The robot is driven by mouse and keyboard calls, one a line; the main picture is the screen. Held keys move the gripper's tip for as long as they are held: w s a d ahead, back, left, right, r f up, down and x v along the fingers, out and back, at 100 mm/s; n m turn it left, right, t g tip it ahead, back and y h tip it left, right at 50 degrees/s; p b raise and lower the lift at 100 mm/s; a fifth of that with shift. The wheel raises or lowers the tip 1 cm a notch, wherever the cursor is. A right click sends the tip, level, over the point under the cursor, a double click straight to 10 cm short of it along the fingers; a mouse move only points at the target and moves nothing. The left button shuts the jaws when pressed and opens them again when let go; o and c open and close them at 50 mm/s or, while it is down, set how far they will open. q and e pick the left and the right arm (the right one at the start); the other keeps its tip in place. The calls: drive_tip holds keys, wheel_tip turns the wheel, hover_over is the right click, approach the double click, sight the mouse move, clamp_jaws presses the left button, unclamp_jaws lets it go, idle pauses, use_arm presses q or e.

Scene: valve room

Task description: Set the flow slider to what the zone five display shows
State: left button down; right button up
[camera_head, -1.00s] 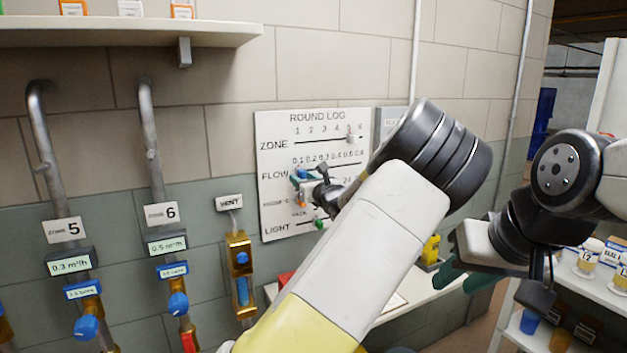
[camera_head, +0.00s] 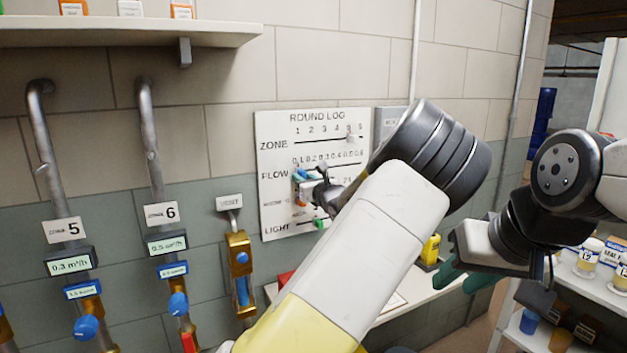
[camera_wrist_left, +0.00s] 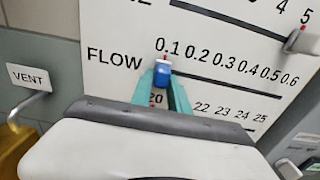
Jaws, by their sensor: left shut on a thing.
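The zone five display (camera_head: 69,262), under the ZONE 5 sign, reads 0.3 m³/h. The flow slider is a blue knob (camera_wrist_left: 162,72) on the FLOW row of the white round log board (camera_head: 277,140). In the left wrist view the knob is at the left end of its track, just below the 0.1 mark. My left gripper (camera_wrist_left: 162,86) has its teal fingers on either side of the knob and is shut on it. My right gripper (camera_head: 462,279) hangs at the right, away from the board; its opening is unclear.
The zone slider knob (camera_wrist_left: 301,40) sits above right on the same board, and a green light slider (camera_head: 320,224) sits below. The VENT sign (camera_wrist_left: 30,77) and brass fitting are left of the board. A white counter (camera_head: 425,288) and shelf stand lower right.

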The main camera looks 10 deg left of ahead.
use_arm(q)
drive_tip(key=shift+d, duration=0.1)
idle(0.8)
drive_tip(key=w+d, duration=0.1)
drive_tip(key=d, duration=0.1)
drive_tip(key=w+d, duration=0.4)
drive_tip(key=d, duration=0.1)
drive_tip(key=shift+w+d, duration=0.1)
drive_tip(key=shift+w, duration=0.1)
drive_tip(key=c, duration=1.3)
unclamp_jaws()
drive_tip(key=shift+s, duration=0.15)
approach(330, 174)
drive_tip(key=shift+s+a+r, duration=0.2)
drive_tip(key=shift+s+r, duration=0.1)
drive_tip(key=shift+s, duration=0.3)
drive_tip(key=shift+s+a+r, duration=0.25)
drive_tip(key=shift+s+r, duration=0.05)
drive_tip(key=shift+s, duration=0.3)
drive_tip(key=shift+a, duration=0.1)
